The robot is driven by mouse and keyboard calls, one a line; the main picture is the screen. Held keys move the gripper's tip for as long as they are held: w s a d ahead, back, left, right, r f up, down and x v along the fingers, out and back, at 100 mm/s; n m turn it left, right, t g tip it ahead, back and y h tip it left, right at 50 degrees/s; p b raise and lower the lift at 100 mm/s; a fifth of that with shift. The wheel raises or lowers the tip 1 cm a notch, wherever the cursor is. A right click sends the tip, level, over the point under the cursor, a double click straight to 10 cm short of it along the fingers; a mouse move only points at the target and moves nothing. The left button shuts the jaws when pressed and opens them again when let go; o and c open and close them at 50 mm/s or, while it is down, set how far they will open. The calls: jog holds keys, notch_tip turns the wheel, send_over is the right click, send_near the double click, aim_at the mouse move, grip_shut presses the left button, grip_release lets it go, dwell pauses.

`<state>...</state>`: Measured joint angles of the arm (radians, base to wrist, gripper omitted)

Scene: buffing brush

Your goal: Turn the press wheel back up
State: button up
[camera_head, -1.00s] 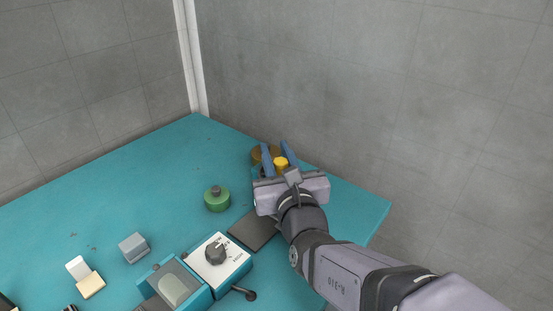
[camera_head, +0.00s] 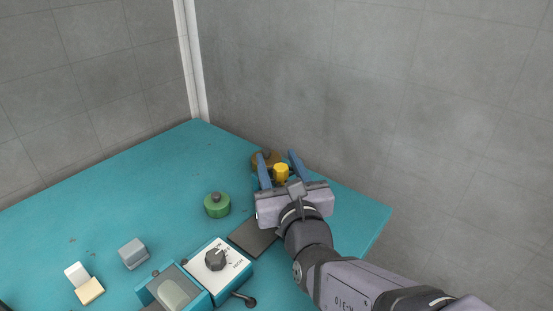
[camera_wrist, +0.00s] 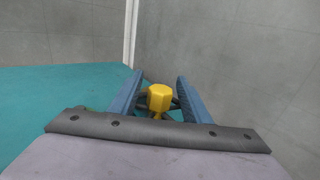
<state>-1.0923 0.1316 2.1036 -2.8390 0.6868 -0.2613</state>
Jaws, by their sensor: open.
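My gripper (camera_head: 280,169) is open at the far right part of the table, with its two blue fingers spread. A yellow faceted knob (camera_head: 281,173) sits between the fingers; in the wrist view the yellow knob (camera_wrist: 159,97) shows between them with a gap on each side. Dark spokes or bars show behind the knob in the wrist view, and they look like part of the press wheel (camera_wrist: 172,103). A brown round thing (camera_head: 260,162) lies just behind the left finger, partly hidden. Most of the wheel is hidden by my gripper.
A green round pot (camera_head: 217,204) stands left of my gripper. A control box with a black dial (camera_head: 216,259) and a lever is at the front, beside a dark plate (camera_head: 252,236). A grey block (camera_head: 133,253) and a cream-and-white piece (camera_head: 86,283) lie left. Walls rise behind the table (camera_head: 120,190).

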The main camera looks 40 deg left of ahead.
aim_at(278, 176)
jog(key=shift+v, duration=2.85)
